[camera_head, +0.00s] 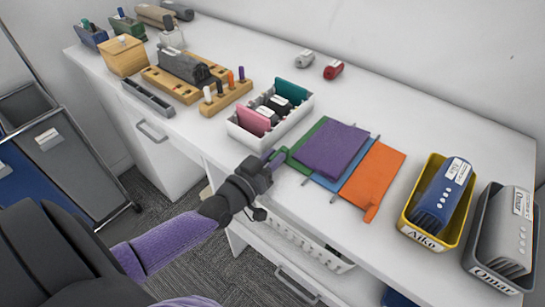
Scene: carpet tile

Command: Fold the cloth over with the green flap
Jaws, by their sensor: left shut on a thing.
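A cloth with coloured flaps lies on the white desk. Its purple flap (333,149) lies flat over the middle. The green flap (308,143) shows as a strip along the left side of the purple. Blue (331,182) shows below the purple, and the orange flap (373,175) is spread flat to the right, with a small tab at its near corner. My left gripper (274,160) is at the desk's front edge, shut on the near left corner of the green flap. Its fingers partly hide that corner. My right gripper is not in view.
A white organiser box (243,133) stands just left of the cloth. A yellow bin (408,217) and a dark grey bin (475,262) stand to the right. A wooden pen stand (226,98) is farther left. Bare desk lies behind the cloth.

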